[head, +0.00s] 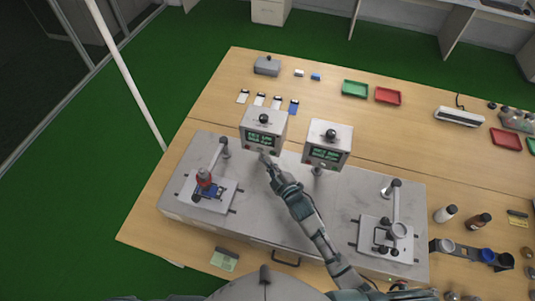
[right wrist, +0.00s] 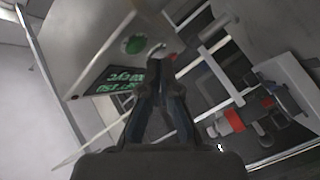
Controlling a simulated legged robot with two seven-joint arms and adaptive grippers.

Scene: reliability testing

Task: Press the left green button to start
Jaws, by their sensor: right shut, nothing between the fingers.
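The left control box (head: 264,124) is pale grey, with a dark screen of green text and a black knob on top. In the right wrist view its green button (right wrist: 133,45) shows on the face beside the screen (right wrist: 112,80). My right gripper (head: 264,157) is shut and empty, its fingertips at the lower edge of this box. In the right wrist view the fingertips (right wrist: 157,62) lie close to the face, to the right of the green button and near a small red part. I cannot tell whether they touch it. My left gripper is not in view.
A second control box (head: 328,145) stands to the right. A test rig with a red part (head: 204,178) is at left on the grey metal platform (head: 300,236), another rig (head: 388,236) at right. Green (head: 355,89) and red trays (head: 388,96) lie farther back. Bottles stand at right.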

